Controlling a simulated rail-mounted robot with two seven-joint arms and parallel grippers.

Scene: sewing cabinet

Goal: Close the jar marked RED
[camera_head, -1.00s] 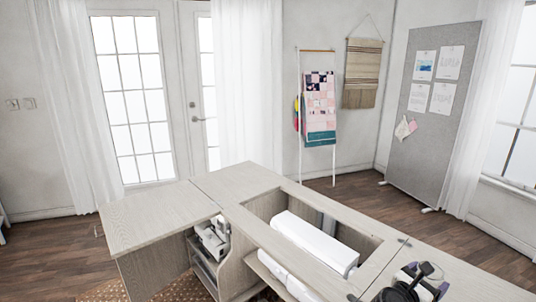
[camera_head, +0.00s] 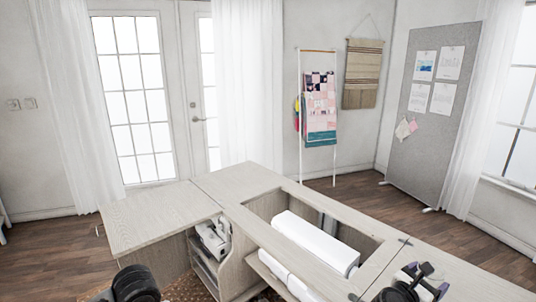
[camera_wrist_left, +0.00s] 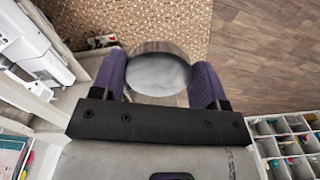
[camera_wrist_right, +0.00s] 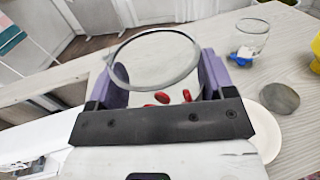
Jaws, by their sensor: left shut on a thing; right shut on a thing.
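My right gripper (camera_wrist_right: 158,78) is shut on a clear glass jar (camera_wrist_right: 150,62) in the right wrist view. The jar is open at the top and holds several small red pieces (camera_wrist_right: 163,98); no label on it is readable. My right gripper (camera_head: 424,281) is also at the bottom right of the head view. My left gripper (camera_wrist_left: 162,84) is shut on a round grey lid (camera_wrist_left: 158,74), held over the rug and away from the jar. In the head view only a dark part of my left arm shows at the bottom left.
In the right wrist view, a second glass jar (camera_wrist_right: 249,40) with blue contents, a loose grey lid (camera_wrist_right: 279,97) and a white plate (camera_wrist_right: 264,130) rest on the wooden top. A compartment tray (camera_wrist_left: 290,145) is right in the left wrist view. The cabinet's left leaf (camera_head: 155,215) is clear.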

